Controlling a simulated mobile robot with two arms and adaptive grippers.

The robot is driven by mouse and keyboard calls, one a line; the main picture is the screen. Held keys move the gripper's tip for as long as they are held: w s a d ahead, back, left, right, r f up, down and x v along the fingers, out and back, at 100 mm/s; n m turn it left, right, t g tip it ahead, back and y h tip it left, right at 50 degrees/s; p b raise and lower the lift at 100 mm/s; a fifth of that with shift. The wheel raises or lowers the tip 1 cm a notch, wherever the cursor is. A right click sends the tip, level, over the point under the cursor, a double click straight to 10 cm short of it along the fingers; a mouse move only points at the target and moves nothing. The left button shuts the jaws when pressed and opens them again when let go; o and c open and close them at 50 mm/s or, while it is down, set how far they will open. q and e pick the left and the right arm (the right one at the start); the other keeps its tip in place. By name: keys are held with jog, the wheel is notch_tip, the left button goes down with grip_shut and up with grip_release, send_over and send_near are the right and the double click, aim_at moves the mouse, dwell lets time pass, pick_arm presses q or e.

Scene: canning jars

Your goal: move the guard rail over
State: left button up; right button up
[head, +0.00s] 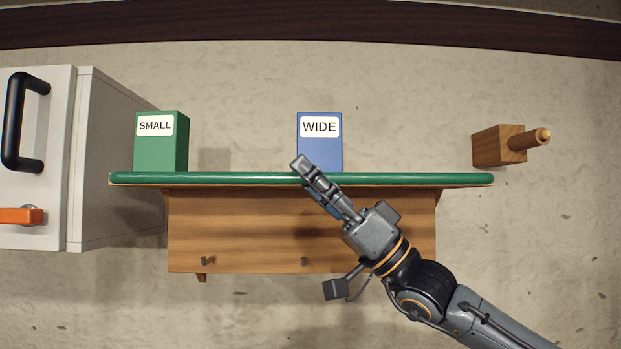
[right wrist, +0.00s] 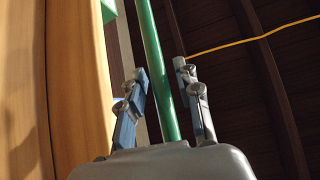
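A long green bar (head: 420,179), which looks like the guard rail, runs level along the front of the wooden shelf (head: 235,225). My right gripper (head: 300,165) is at the bar's middle, in front of the blue WIDE box (head: 320,145). In the right wrist view the green bar (right wrist: 153,65) passes between the two fingers of my right gripper (right wrist: 165,85). Gaps show between the bar and both fingers, so the gripper looks open around or near it; how deep the bar sits is unclear. My left gripper is not in view.
A green SMALL box (head: 155,150) stands behind the bar at left. Two small hooks (head: 207,261) (head: 304,261) stick out from the wooden front. A white cabinet (head: 85,140) with a black handle (head: 15,120) stands at far left. A wooden block with a peg (head: 500,146) is at right.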

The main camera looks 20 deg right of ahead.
jog(key=v, duration=1.2)
dwell(0.4)
